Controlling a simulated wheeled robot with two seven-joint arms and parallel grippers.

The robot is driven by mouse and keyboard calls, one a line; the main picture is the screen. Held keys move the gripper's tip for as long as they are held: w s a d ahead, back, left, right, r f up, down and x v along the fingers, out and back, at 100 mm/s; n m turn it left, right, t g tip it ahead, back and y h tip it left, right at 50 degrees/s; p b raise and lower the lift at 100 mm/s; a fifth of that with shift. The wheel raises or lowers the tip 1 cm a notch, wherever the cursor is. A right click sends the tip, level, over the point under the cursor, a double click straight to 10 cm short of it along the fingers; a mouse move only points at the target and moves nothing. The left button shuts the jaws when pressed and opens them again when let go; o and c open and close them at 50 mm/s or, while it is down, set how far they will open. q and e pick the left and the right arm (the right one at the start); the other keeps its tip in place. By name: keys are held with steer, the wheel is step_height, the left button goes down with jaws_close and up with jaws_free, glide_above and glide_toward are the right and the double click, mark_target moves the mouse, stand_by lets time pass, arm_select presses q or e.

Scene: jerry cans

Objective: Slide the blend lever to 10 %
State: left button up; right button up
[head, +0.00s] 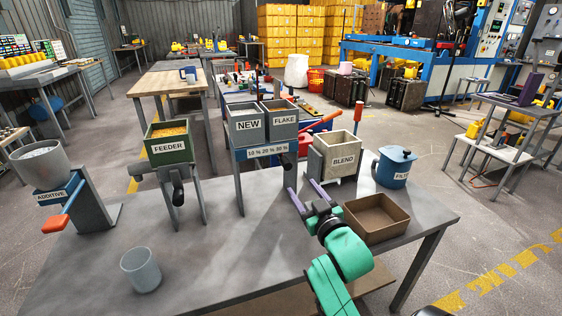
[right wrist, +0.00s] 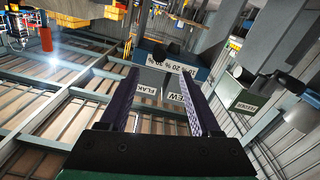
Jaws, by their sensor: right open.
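The blend unit carries two grey bins, NEW (head: 247,124) and FLAKE (head: 281,118), above a blue panel with a scale strip (head: 268,151) reading 10 %, 20 %, 30 %. A dark knob (head: 289,164), apparently the blend lever, shows below the strip near its 30 % end; its exact setting is hard to tell. My right gripper (head: 306,192) is open and empty, to the right of and nearer than the knob. In the right wrist view the scale strip (right wrist: 177,70) appears upside down beyond my open fingers (right wrist: 162,80). My left gripper is not in view.
The BLEND box (head: 343,160) and the blue FILLER pot (head: 396,167) stand to the right. A brown tray (head: 377,218) lies beside my right arm. The FEEDER (head: 169,146) and ADDITIVE unit (head: 52,197) stand left. A grey cup (head: 141,270) is front left. The table's middle is clear.

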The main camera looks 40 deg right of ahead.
mark_target(286, 165)
steer(key=x, duration=0.5)
steer(key=shift+w+r, duration=0.15)
steer(key=shift+r, duration=0.2)
steer(key=x, duration=0.8)
steer(key=shift+d+f+p, duration=0.1)
steer(key=shift+f+p, duration=0.15)
steer(key=shift+p, duration=0.05)
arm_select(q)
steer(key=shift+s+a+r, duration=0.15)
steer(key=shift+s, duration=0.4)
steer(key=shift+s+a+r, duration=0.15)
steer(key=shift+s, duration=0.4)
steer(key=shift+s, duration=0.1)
arm_select(e)
steer(key=shift+c, duration=0.3)
jaws_close()
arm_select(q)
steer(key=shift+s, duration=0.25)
